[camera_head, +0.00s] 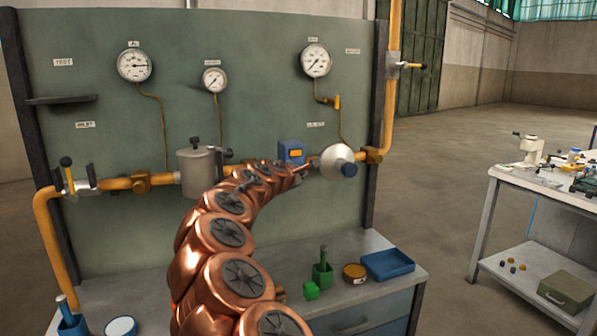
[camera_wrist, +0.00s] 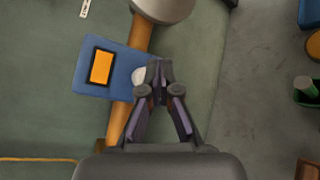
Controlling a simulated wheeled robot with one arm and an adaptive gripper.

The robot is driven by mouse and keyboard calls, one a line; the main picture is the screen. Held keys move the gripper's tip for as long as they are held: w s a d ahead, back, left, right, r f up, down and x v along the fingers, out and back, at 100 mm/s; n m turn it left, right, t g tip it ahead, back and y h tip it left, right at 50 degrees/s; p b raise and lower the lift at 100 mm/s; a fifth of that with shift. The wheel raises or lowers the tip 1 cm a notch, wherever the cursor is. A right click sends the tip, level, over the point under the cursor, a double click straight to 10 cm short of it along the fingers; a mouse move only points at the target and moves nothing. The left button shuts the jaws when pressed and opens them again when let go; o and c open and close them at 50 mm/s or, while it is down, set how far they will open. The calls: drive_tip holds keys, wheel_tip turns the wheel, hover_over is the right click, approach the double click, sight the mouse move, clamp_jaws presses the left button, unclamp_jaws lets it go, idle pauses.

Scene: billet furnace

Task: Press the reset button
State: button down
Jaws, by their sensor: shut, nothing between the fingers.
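A blue box (camera_head: 286,148) with an orange panel is mounted at the pipe in the head view, beside a round grey regulator. The wrist view shows the box (camera_wrist: 121,70), its orange panel (camera_wrist: 101,68) and a pale round button (camera_wrist: 138,76) on its face. My gripper (camera_wrist: 159,70) is shut and empty, with its fingertips right beside the button and partly covering it. Whether they touch it I cannot tell. In the head view my gripper (camera_head: 302,168) is small, just below and right of the box. No lettering on the button is readable.
An orange pipe (camera_head: 118,183) runs across the panel, with a grey canister (camera_head: 197,171) and the round regulator (camera_head: 336,159) close by. Gauges (camera_head: 134,65) hang above.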

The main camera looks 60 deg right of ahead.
drive_tip(key=shift+w+d, duration=0.1)
drive_tip(key=shift+w, duration=0.05)
idle(0.4)
drive_tip(key=shift+w+d, duration=0.15)
drive_tip(key=shift+w, duration=0.2)
drive_tip(key=shift+w+d, duration=0.3)
drive_tip(key=shift+w, duration=0.15)
idle(1.1)
drive_tip(key=shift+s+a, duration=0.1)
drive_tip(key=shift+s, duration=0.05)
drive_tip(key=shift+s+a, duration=0.45)
drive_tip(key=shift+s, duration=0.25)
drive_tip(key=shift+s+a+p, duration=0.1)
drive_tip(key=shift+p, duration=0.2)
drive_tip(key=s+a, duration=0.1)
drive_tip(key=s, duration=0.1)
drive_tip(key=s+a, duration=0.1)
drive_tip(key=s, duration=0.1)
drive_tip(key=shift+a+p, duration=0.3)
drive_tip(key=shift+p, duration=0.1)
drive_tip(key=shift+w, duration=0.1)
idle(0.7)
